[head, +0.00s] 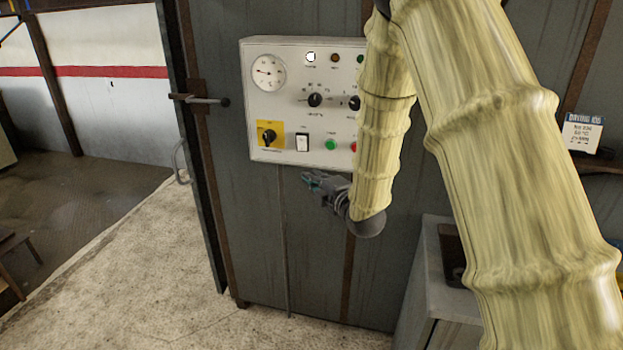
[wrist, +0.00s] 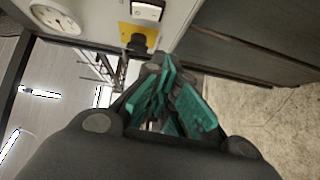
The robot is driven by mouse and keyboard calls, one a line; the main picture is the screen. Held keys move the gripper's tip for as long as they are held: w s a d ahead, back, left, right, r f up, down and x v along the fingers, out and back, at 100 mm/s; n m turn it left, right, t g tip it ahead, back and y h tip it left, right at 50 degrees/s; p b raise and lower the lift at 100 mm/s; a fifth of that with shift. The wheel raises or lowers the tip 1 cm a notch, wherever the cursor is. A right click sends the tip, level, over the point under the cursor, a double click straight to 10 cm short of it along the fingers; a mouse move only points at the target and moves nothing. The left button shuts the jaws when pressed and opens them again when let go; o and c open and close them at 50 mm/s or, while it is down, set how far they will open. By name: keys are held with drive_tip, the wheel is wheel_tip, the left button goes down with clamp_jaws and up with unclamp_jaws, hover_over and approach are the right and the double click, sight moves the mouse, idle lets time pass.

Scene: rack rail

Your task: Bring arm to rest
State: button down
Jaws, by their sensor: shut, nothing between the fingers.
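My gripper (head: 312,182) is at the end of my arm, in front of the grey cabinet and just below the control panel (head: 285,100). Its teal fingertips point left in the head view. In the wrist view my gripper (wrist: 172,95) is shut and holds nothing. The panel's yellow plate with a black rotary switch (wrist: 138,38) lies beyond the fingertips there, and the gauge (wrist: 56,19) is at the upper left. I cannot tell whether the fingers touch anything. My arm hides the panel's right side in the head view.
A light grey box-like unit (head: 432,275) stands at the lower right, partly behind my arm. A small sign (head: 582,133) hangs at the right. Open concrete floor (head: 150,270) lies at the left.

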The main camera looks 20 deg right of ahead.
drive_tip(key=s+a+f+m+g+h, duration=0.1)
drive_tip(key=s+f+m+g, duration=0.4)
drive_tip(key=f, duration=0.6)
drive_tip(key=s+f+m+h+b, duration=0.1)
drive_tip(key=s+f+m, duration=0.1)
drive_tip(key=s+f, duration=0.75)
drive_tip(key=s+a+f+m+g+h, duration=0.1)
drive_tip(key=s+f+m+g, duration=0.3)
drive_tip(key=f, duration=0.8)
drive_tip(key=s+f+m+g, duration=0.2)
drive_tip(key=s+f, duration=0.3)
drive_tip(key=s, duration=0.6)
drive_tip(key=s+a+f+m+g, duration=0.1)
drive_tip(key=s+f+m+g, duration=0.2)
drive_tip(key=s, duration=0.7)
drive_tip(key=s+a+f+m+g+b, duration=0.1)
drive_tip(key=s+f+m+g, duration=0.2)
drive_tip(key=s+f, duration=0.4)
drive_tip(key=s+m, duration=0.1)
drive_tip(key=s, duration=0.3)
drive_tip(key=shift+s+f, duration=0.25)
drive_tip(key=shift+s, duration=0.05)
